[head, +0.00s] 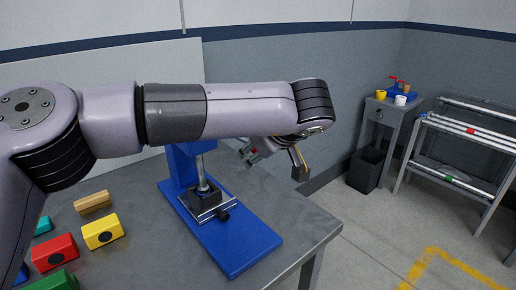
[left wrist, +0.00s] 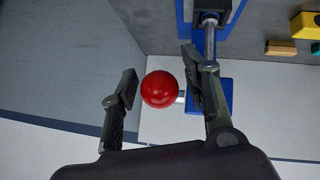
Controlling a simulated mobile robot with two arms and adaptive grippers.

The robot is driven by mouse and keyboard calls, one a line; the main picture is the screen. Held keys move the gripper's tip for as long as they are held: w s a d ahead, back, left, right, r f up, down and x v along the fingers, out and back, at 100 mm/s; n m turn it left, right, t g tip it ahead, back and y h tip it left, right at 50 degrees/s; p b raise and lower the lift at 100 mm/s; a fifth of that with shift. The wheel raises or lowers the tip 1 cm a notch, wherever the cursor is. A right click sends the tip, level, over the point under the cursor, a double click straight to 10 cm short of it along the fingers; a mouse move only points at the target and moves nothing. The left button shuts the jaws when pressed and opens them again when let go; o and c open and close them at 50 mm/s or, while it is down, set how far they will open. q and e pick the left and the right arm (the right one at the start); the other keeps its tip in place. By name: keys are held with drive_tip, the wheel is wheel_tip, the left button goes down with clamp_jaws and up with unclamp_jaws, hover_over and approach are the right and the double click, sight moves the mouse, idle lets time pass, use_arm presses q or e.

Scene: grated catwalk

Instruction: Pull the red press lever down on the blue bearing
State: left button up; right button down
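The red ball knob of the press lever (left wrist: 160,89) shows in the left wrist view, with a short pale rod (left wrist: 181,97) behind it. My left gripper (left wrist: 164,92) is open, with a finger on either side of the knob and gaps visible. In the head view my left arm crosses in front of the blue press (head: 180,165) and hides its top and most of the lever. The press ram (head: 201,173) stands over a dark block on the blue base (head: 245,245). I cannot make out a blue bearing under it. My right gripper is out of view.
Yellow (head: 102,231), red (head: 54,253), green (head: 55,282) and teal blocks lie on the left of the grey table (head: 285,200), near a wooden block (head: 92,202). A side stand (head: 390,115) and a rack (head: 462,150) stand at the right, beyond open floor.

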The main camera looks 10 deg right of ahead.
use_arm(q)
drive_tip(key=shift+o, duration=0.4)
drive_tip(key=shift+r, duration=0.1)
drive_tip(key=shift+s+r, duration=0.1)
drive_tip(key=shift+r, duration=0.1)
drive_tip(key=v, duration=1.1)
drive_tip(key=shift+s, duration=0.25)
drive_tip(key=shift+d, duration=0.1)
